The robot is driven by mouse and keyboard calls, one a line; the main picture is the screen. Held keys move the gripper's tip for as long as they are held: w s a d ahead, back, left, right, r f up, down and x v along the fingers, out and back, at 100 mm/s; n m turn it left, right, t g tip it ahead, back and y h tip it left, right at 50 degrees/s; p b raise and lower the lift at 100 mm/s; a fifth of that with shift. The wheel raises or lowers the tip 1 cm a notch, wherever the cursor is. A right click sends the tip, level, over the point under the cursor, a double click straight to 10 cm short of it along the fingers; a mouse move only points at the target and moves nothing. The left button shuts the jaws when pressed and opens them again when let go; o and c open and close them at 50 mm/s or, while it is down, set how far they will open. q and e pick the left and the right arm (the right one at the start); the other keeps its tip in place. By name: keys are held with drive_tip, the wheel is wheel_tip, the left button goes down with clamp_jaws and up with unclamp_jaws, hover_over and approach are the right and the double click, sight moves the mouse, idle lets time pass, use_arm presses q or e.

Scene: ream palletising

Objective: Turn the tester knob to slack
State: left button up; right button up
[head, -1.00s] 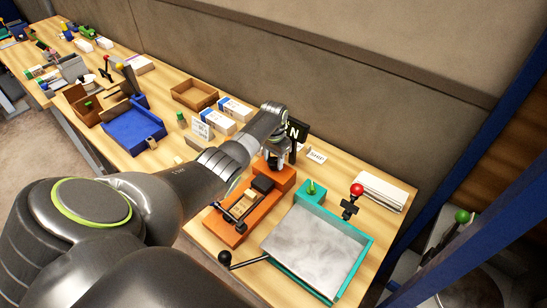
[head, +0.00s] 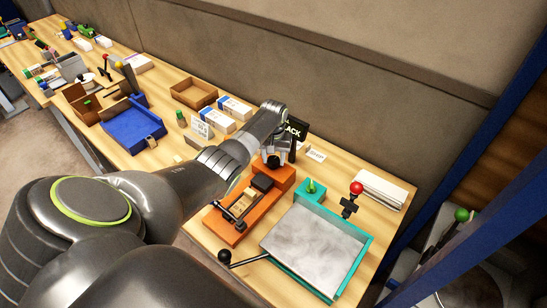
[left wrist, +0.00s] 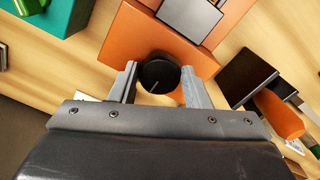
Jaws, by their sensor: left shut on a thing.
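The orange tester (head: 283,178) stands on the wooden bench, a dark pad and a tan block on its bed. Its round black knob (left wrist: 158,78), with a short pale mark, sits on the orange housing (left wrist: 140,35) in the left wrist view. My left gripper (left wrist: 160,72) has one finger on each side of the knob and is shut on it. In the head view my left gripper (head: 275,157) is over the tester's far end. My right gripper is not in view.
A teal-framed tray (head: 315,250) with a red-knobbed lever (head: 356,188) beside it stands right of the tester. A black-balled handle (head: 224,257) juts out at the front. White paper (head: 380,191) lies at the back right. A blue tray (head: 132,127) and cartons (head: 218,120) are further left.

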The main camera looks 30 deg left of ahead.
sight(273, 160)
use_arm(q)
drive_tip(key=shift+w+r, duration=0.1)
drive_tip(key=o, duration=1)
wheel_tip(273, 160, up, 17)
drive_tip(key=b, duration=0.2)
drive_tip(key=shift+r, duration=0.2)
drive_tip(key=shift+f, duration=0.15)
